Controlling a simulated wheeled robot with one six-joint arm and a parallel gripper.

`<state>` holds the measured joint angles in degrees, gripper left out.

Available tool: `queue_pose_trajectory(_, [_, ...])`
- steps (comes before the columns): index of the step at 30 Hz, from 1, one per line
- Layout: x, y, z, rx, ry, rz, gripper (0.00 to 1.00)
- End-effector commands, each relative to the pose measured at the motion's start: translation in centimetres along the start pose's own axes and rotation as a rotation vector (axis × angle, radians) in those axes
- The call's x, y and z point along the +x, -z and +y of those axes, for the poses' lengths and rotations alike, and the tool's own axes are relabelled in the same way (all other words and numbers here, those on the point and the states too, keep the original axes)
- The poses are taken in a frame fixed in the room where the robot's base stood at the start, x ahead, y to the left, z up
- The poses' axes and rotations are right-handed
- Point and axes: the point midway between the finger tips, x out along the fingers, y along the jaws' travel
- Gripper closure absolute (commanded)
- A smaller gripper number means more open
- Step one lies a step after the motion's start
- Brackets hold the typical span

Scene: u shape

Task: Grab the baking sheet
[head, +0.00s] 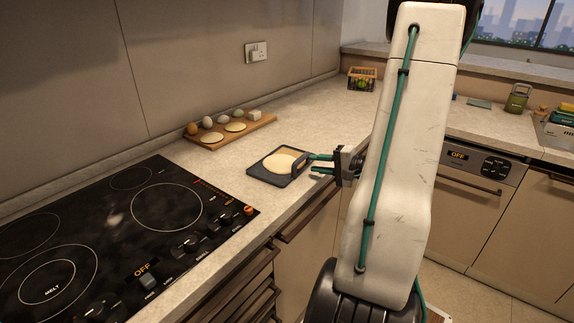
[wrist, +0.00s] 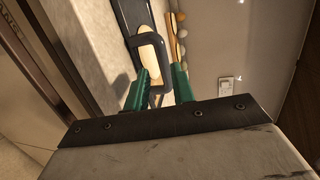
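The baking sheet (head: 273,179) is a small dark tray with round, pale, flat dough on it. It lies on the counter near its front edge, to the right of the cooktop in the head view. My gripper (head: 320,163) is at the sheet's right side, with its green fingers apart. In the wrist view the sheet (wrist: 131,18) is ahead, with a dark raised handle (wrist: 149,38) at its near end. My gripper (wrist: 160,84) has one finger on each side of the handle's near part. Whether the fingers touch it cannot be told.
A black cooktop (head: 120,230) with knobs fills the counter at left. A wall socket (head: 255,52) is above. A basket (head: 362,78) stands in the far corner. The counter between is clear.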

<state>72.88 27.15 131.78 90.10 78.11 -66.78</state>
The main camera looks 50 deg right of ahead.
Motion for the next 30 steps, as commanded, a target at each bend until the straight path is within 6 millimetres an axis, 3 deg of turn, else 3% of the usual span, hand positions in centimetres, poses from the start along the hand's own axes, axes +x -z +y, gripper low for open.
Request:
queue_pose_trajectory(12, [5.8, -0.2, -0.3, 0.0, -0.002, -0.007, 0.75])
queue_pose_trajectory(22, [6.8, -0.1, -0.3, 0.0, -0.002, -0.004, 0.75])
queue_pose_trajectory(23, [6.8, -0.2, -0.3, 0.0, -0.002, -0.004, 0.78])
queue_pose_trajectory(25, [6.8, -0.2, -0.3, 0.0, -0.002, -0.004, 0.97])
queue_pose_trajectory(30, [6.7, -0.1, -0.3, -0.001, -0.001, -0.004, 1.0])
